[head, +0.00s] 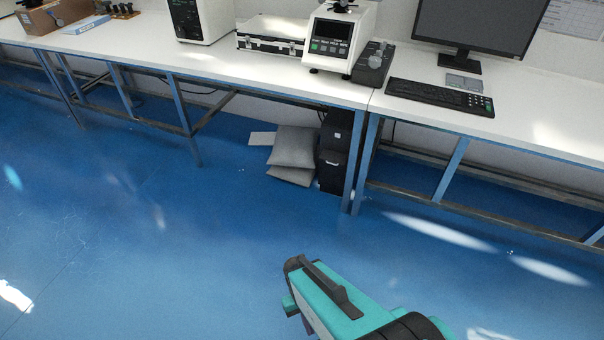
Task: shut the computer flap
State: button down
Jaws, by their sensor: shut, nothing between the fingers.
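The computer (333,152) is a black tower standing on the floor under the desk, beside a table leg. Its front faces the room and carries a small light mark near the top. The flap is too small and dark to make out, so I cannot tell its angle. My gripper (303,287), at the end of my teal and dark grey arm, is low in the picture, in front of the computer and well apart from it. It is shut and empty; its fingertips are hard to make out.
Grey cushion-like packs (292,148) lie just left of the computer. Blue metal table legs (357,170) stand close on its right. The white desk (330,92) above carries a tester (330,45), a keyboard (440,95) and a monitor (480,25). The blue floor (200,250) in front is clear.

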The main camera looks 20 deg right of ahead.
aim_at(330, 156)
jog(key=z, duration=0.05)
jog(key=k, duration=0.25)
jog(key=u, duration=0.8)
jog(key=i, duration=1.2)
jog(key=u, duration=0.35)
jog(key=i, duration=1.55)
jog(key=z, duration=1.05)
jog(key=i, duration=0.8)
jog(key=z, duration=0.4)
